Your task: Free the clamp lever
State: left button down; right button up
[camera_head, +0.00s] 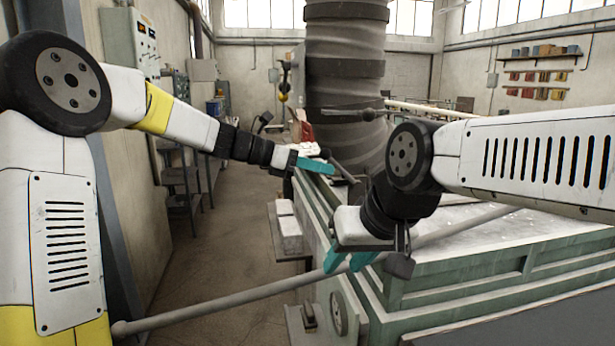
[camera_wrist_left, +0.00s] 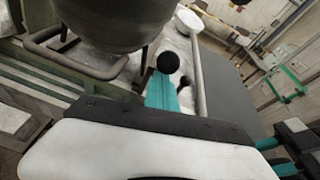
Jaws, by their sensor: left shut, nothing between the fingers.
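My left gripper (camera_head: 316,165), with teal fingers, is shut and empty beside the vessel. A dark, slim lever-like bar (camera_head: 345,172) shows just beyond its fingertips in the head view; I cannot tell for sure that it is the clamp lever. In the left wrist view, a black ball knob (camera_wrist_left: 168,62) shows at the tips of the teal fingers (camera_wrist_left: 160,92); contact is unclear. My right gripper (camera_head: 344,264) has its teal fingers apart at a long grey rod (camera_head: 230,297), lower and nearer. I cannot tell if they touch the rod.
The large round vessel (camera_head: 345,70) rises behind the grippers. The green frame (camera_head: 480,268) with a pale top fills the right side. A red part (camera_head: 305,128) stands beyond my left gripper. The floor (camera_head: 215,250) left of the frame is open, crossed above by the rod.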

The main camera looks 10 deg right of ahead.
pick_arm(q)
jog(key=shift+d+r, duration=0.3)
jog(key=shift+r, duration=0.3)
jog(key=f+v, duration=0.1)
jog(key=v, duration=1)
jog(key=shift+s+a+f, duration=0.25)
jog(key=shift+s+a, duration=0.1)
jog(key=shift+a, duration=0.15)
